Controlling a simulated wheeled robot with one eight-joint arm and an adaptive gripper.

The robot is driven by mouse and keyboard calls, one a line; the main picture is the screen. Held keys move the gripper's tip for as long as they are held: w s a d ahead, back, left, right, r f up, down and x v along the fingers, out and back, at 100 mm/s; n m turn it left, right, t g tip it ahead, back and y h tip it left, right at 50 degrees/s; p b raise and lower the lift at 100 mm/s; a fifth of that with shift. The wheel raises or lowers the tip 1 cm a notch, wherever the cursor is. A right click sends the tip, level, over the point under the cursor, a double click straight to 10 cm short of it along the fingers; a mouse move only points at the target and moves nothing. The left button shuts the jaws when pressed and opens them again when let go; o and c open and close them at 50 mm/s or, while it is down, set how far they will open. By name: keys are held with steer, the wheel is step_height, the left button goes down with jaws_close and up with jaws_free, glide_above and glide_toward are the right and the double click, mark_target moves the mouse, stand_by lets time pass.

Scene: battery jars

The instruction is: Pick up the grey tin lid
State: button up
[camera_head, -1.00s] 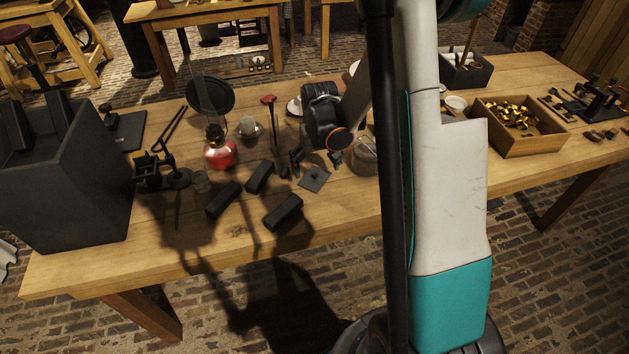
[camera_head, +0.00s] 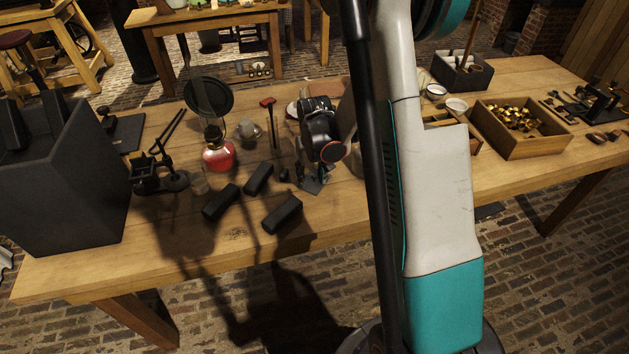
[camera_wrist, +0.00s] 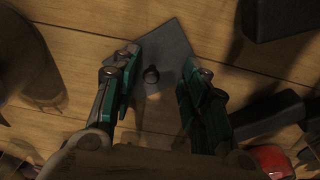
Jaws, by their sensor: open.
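The grey tin lid (camera_wrist: 165,50) is a flat square plate with a small dark knob at its middle. It lies on the wooden table, and in the head view (camera_head: 313,184) it shows partly under my gripper. My gripper (camera_wrist: 160,95) is open in the wrist view, with one finger on each side of the knob. The knob sits between the fingers without visible contact. In the head view my gripper (camera_head: 318,172) is just above the lid. How high the fingertips are over the plate I cannot tell.
Several black blocks (camera_head: 282,214) lie to the left of the lid. A red lamp (camera_head: 218,155) and a dark stand (camera_head: 160,180) are further left. A wooden box (camera_head: 520,146) of brass pieces stands at right.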

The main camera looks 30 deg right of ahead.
steer(key=shift+f, duration=0.1)
steer(key=c, duration=0.4)
steer(key=shift+c, duration=0.3)
steer(key=shift+a, duration=0.1)
jaws_close()
